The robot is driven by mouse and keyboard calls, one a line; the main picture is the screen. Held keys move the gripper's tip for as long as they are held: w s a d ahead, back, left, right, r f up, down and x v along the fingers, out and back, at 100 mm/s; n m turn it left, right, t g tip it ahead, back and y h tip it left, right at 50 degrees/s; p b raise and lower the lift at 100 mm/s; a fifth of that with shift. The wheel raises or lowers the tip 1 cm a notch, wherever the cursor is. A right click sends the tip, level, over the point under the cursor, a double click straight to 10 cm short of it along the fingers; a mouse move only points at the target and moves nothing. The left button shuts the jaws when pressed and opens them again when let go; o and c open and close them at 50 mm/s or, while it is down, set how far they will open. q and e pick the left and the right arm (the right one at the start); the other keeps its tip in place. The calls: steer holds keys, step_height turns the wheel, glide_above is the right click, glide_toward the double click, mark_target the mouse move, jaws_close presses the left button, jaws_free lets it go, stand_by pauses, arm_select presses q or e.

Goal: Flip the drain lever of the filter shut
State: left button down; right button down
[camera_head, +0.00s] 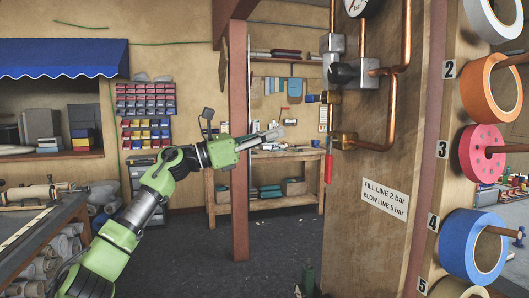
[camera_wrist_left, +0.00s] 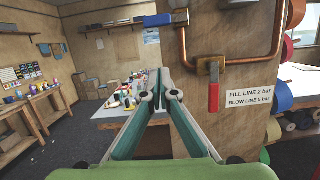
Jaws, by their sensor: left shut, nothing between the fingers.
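A red lever (camera_head: 328,168) hangs straight down at a brass valve (camera_head: 344,140) on the wooden post. The lever also shows in the left wrist view (camera_wrist_left: 214,97), right of my fingers. Above it a grey metal filter-like unit (camera_head: 337,75) with a black round part joins the copper pipes. A small blue-ended brass piece (camera_head: 313,98) sticks out left below it. I cannot tell which part is the filter's drain lever. My left gripper (camera_head: 279,131) is shut and empty, left of the red lever and apart from it; its tips also show in the left wrist view (camera_wrist_left: 161,96).
A sign (camera_head: 385,198) is on the wooden post, with a gauge (camera_head: 360,6) at the top. Coloured rolls (camera_head: 478,243) hang on pegs at the right. A brown upright post (camera_head: 239,180) stands behind my left arm. A workbench (camera_head: 267,157) is farther back.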

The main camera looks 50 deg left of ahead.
arm_select(q)
steer(key=b+v, duration=0.1)
steer(key=v, duration=0.1)
steer(key=shift+s+a, duration=0.1)
steer(key=shift+s, duration=0.2)
stand_by(0.4)
